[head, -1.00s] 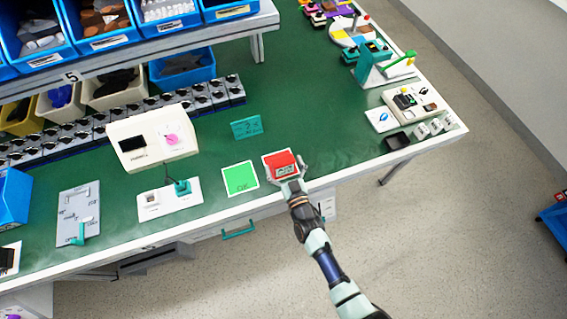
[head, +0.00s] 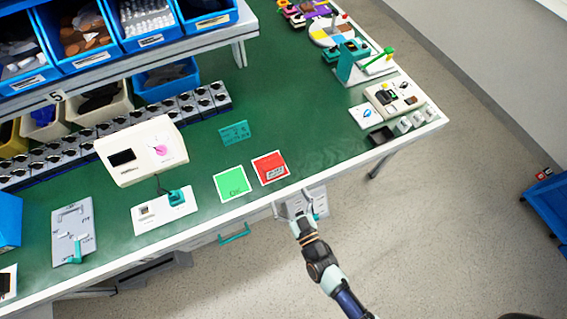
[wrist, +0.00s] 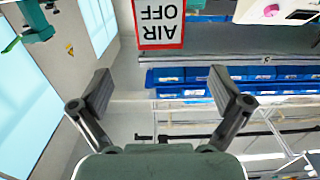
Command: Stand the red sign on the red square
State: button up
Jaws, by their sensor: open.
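The red-edged sign reading "AIR OFF" (wrist: 160,22) shows inverted at the top of the wrist view, ahead of my gripper and partly cut off by the frame. In the head view the red square (head: 266,163) lies near the table's front edge, right of the green square. A patch with small dark print (head: 275,173) shows at its front part and seems to be the sign; its outline blends into the red. My gripper (head: 290,203) is open and empty in front of the table edge, apart from the square. Its spread fingers (wrist: 163,88) show in the wrist view with nothing between them.
The green square (head: 232,184) lies left of the red one. A teal sign (head: 235,132) stands behind them. A white switch panel (head: 158,212) and a cream box (head: 128,172) are to the left. Green table surface is free to the right of the red square.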

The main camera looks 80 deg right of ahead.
dwell(0.3)
jog(key=w+a+r+n+t+y, duration=0.2)
jog(key=w+a+r+n+y, duration=0.3)
jog(key=w+r, duration=0.45)
jog(key=w+a+r+n+t+y, duration=0.2)
jog(key=w+a+r+y, duration=0.4)
jog(key=w, duration=0.6)
jog(key=s+a+r+n+g+y, duration=0.2)
jog(key=s+a+r+n+y, duration=0.1)
jog(key=a+r, duration=1)
jog(key=a, duration=0.4)
jog(key=shift+a+g, duration=0.15)
jog(key=shift+g, duration=0.15)
notch_tip(320, 180, up, 28)
jog(key=p, duration=2.8)
jog(key=shift+f, duration=0.15)
